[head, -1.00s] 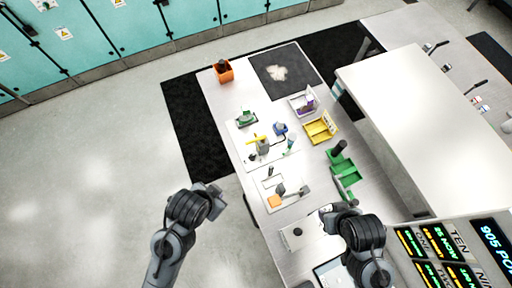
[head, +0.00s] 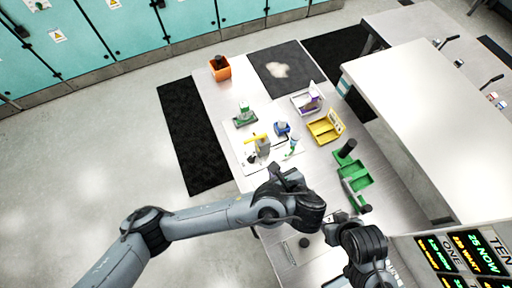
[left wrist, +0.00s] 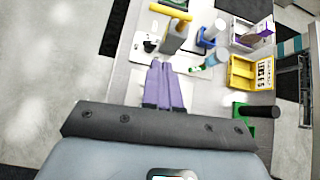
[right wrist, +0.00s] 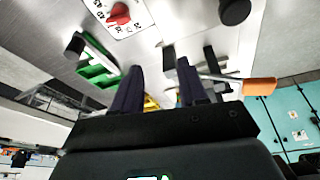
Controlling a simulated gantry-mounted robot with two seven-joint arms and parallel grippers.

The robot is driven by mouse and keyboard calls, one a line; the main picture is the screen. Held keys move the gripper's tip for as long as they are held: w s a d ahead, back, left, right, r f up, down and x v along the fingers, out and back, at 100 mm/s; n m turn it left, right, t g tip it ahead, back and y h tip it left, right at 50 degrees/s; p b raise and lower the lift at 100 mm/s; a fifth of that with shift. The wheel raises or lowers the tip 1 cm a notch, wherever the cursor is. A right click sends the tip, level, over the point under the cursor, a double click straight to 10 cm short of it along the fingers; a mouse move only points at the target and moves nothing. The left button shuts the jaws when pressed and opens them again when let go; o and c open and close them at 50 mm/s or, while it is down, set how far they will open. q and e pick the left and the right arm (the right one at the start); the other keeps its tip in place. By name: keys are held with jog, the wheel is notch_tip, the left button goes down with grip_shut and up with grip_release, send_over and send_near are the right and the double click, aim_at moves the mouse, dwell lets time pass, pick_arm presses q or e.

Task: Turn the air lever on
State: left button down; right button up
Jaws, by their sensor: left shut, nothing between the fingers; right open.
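A yellow-handled lever on a grey body (head: 262,143) stands on a white plate on the table; it also shows in the left wrist view (left wrist: 172,30). An orange-ended grey handle (right wrist: 258,87) shows in the right wrist view; my left arm covers that area in the head view. No readable label shows which is the air lever. My left gripper (head: 276,172) is over the table, on the near side of the yellow lever; in the left wrist view its fingers (left wrist: 164,75) are together and empty. My right gripper (right wrist: 160,85) is open and empty.
An orange bin (head: 219,70) is at the far left. A red knob on a dial plate (right wrist: 120,14) shows in the right wrist view. A raised white shelf (head: 430,110) stands at right.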

pick_arm(q)
jog(key=shift+w+a+m+t, duration=0.1)
jog(key=shift+w+m+t, duration=0.3)
jog(key=shift+w, duration=0.05)
pick_arm(e)
jog(key=shift+a+f, duration=0.1)
jog(key=shift+f, duration=0.15)
pick_arm(q)
jog(key=shift+f, duration=0.2)
pick_arm(e)
jog(key=shift+f, duration=0.15)
jog(key=shift+f+b, duration=0.65)
jog(key=shift+b, duration=0.3)
pick_arm(q)
send_near(255, 138)
notch_tip(255, 138, down, 5)
jog(key=w+a, duration=0.2)
jog(key=shift+w+a+b, duration=0.3)
jog(key=shift+w+b, duration=0.05)
jog(key=shift+w, duration=0.5)
pick_arm(e)
jog(key=shift+f, duration=0.4)
pick_arm(q)
jog(key=shift+w+a+m, duration=0.15)
jog(key=shift+m, duration=0.15)
